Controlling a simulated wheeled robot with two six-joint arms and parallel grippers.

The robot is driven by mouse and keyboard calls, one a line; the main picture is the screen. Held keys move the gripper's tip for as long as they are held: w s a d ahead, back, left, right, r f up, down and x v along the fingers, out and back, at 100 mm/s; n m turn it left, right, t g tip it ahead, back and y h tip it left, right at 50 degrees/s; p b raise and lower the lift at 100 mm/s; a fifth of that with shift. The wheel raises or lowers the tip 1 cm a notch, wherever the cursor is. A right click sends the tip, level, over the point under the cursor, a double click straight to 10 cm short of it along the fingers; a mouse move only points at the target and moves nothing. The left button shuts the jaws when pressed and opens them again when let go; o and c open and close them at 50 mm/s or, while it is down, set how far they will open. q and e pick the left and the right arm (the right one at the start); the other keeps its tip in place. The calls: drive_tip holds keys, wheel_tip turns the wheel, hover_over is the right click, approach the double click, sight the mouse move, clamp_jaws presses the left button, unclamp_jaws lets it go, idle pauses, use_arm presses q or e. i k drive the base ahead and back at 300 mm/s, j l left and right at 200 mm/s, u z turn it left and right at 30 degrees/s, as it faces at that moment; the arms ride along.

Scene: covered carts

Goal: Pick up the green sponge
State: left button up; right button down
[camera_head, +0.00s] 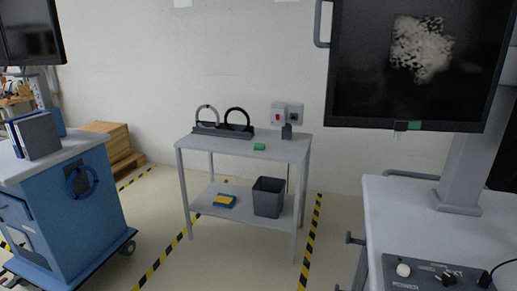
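A small green sponge-like block (259,147) lies on the top shelf of the grey table (220,143), near its front edge and right of centre. Another small green item (414,126) shows at the lower edge of the large monitor on the right; I cannot tell what it is. Neither of my grippers shows in the head view.
On the table stand a rack with two rings (224,129) and a small dark item (287,132). A blue cart (90,195) stands left, a white console (400,215) right. Floor before the table is clear.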

sight(257, 146)
drive_tip(key=i+j, duration=0.35)
drive_tip(key=i, duration=0.15)
drive_tip(key=i+j, duration=0.3)
drive_tip(key=i, duration=0.15)
drive_tip(key=i+j, duration=0.35)
drive_tip(key=i, duration=0.15)
drive_tip(key=l+z, duration=0.05)
